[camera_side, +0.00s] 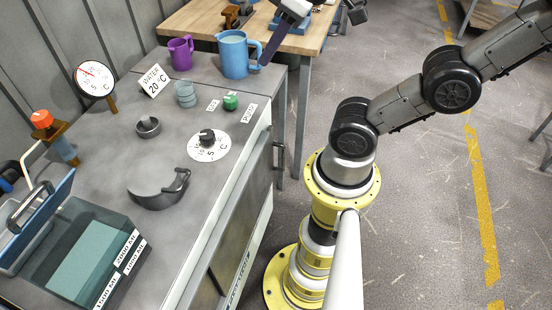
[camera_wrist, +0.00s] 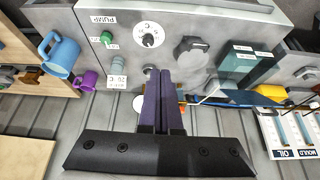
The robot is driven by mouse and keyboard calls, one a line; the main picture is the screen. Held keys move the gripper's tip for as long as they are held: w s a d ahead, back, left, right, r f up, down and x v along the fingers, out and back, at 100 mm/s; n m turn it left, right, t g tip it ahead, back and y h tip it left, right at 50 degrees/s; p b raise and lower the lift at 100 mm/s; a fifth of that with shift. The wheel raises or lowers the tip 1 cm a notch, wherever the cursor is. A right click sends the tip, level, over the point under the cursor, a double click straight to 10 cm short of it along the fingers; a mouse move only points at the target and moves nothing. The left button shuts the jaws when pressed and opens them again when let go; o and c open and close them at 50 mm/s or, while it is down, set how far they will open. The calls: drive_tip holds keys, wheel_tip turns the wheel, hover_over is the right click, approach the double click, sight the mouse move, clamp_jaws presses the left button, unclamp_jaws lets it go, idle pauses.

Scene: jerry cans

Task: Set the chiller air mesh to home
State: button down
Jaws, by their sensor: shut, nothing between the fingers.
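The grey cabinet (camera_side: 110,170), seemingly the chiller, has a round white dial (camera_side: 209,146) marked 5 °C with a black knob in its middle. The dial also shows in the wrist view (camera_wrist: 150,38). A green button (camera_side: 230,102) sits by a PUMP label. I cannot make out any part that is clearly the air mesh. A dark curved piece with a handle (camera_side: 158,192) lies on the top and shows in the wrist view (camera_wrist: 190,50). My gripper (camera_side: 263,63), with purple fingers, is shut and empty, beside the blue jug. Its fingers also show in the wrist view (camera_wrist: 166,72).
A blue jug (camera_side: 233,55) and purple mug (camera_side: 181,54) stand at the back. A gauge (camera_side: 95,79), a water sign (camera_side: 154,81) and a dark ring (camera_side: 148,127) are on the cabinet. A water tank (camera_side: 90,262) fills the near left. A wooden table (camera_side: 200,20) stands behind.

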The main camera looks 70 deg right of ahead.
drive_tip(key=w+d+r+m+g+y, duration=0.1)
drive_tip(key=w+d+m+g, duration=0.4)
drive_tip(key=d, duration=0.6)
drive_tip(key=w+d+r+m+g, duration=0.1)
drive_tip(key=w+d+m, duration=0.3)
drive_tip(key=d+m, duration=0.5)
drive_tip(key=s+d+f+m+y, duration=0.1)
drive_tip(key=s+d+f+y, duration=0.15)
drive_tip(key=d, duration=0.95)
drive_tip(key=d+f+x, duration=0.1)
drive_tip(key=d+x, duration=0.2)
drive_tip(key=x, duration=1.4)
drive_tip(key=d+f+x, duration=0.1)
drive_tip(key=d+x, duration=0.3)
drive_tip(key=x, duration=1.4)
drive_tip(key=d+f+x, duration=0.1)
drive_tip(key=d+x, duration=0.3)
drive_tip(key=x, duration=1.3)
drive_tip(key=shift+f+h, duration=0.35)
drive_tip(key=shift+f, duration=0.2)
drive_tip(key=shift+a, duration=2.5)
